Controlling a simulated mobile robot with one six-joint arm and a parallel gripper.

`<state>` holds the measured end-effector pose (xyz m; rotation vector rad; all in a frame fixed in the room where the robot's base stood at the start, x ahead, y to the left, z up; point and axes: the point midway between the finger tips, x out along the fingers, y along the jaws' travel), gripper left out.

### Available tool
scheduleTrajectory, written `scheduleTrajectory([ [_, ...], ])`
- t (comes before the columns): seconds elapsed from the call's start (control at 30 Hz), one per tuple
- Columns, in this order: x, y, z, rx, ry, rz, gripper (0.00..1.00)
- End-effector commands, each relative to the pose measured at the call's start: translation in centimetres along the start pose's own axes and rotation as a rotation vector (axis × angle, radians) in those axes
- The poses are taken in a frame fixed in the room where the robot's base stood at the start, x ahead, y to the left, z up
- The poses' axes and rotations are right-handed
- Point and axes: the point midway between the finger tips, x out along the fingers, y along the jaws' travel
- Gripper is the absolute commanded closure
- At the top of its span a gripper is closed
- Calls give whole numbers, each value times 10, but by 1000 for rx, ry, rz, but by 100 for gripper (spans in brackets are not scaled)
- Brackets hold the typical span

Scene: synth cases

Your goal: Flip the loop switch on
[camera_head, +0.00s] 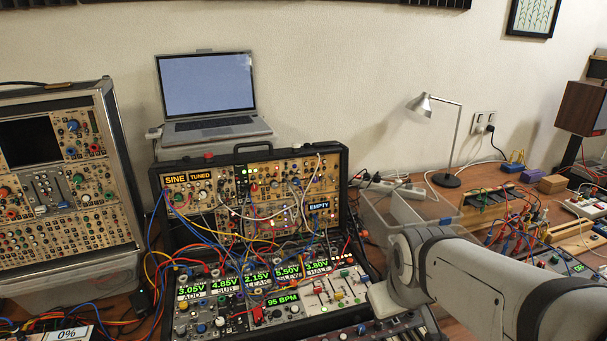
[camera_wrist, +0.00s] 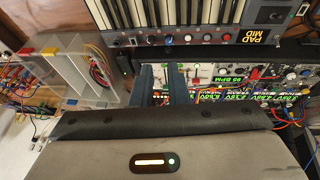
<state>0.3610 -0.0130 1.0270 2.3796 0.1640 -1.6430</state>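A modular synth case (camera_head: 248,205) stands open in the middle of the head view, its panels crowded with knobs, sliders, small switches and patch cables. I cannot tell which control is the loop switch; its label is not readable in either view. In the wrist view, my gripper (camera_wrist: 160,73) has its two dark fingers apart over the slider end of the lower panel (camera_wrist: 208,76), with a strip of panel showing between them. Nothing shows held. In the head view, my arm covers the lower right and my fingers cannot be made out.
A keyboard (camera_wrist: 168,14) lies beside the panel. A clear plastic bin (camera_wrist: 82,66) is close on the other side; the bin also shows in the head view (camera_head: 375,218). Loose cables arch over the case. A laptop (camera_head: 208,92) stands behind, a lamp (camera_head: 447,178) at right.

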Motion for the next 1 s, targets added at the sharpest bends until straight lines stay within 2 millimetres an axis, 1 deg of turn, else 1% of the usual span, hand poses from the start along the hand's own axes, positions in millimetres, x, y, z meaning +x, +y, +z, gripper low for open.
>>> scheduleTrajectory([
  [0.03,11,8,-17,-90,39,26,90],
  [0.17,32,33,-72,-388,170,128,100],
  [0.2,38,40,-89,-483,206,164,100],
  [0.27,47,48,-113,-625,258,221,100],
  [0.3,53,54,-129,-719,291,263,100],
  [0.43,70,67,-179,-1023,387,413,100],
  [0.6,93,76,-236,-1408,489,643,100],
  [0.7,106,77,-264,-1617,538,802,100],
  [0.8,118,75,-289,-1811,579,979,100],
  [0.9,130,70,-307,-1973,606,1164,100],
  [1.0,138,66,-318,-2091,621,1339,100],
])
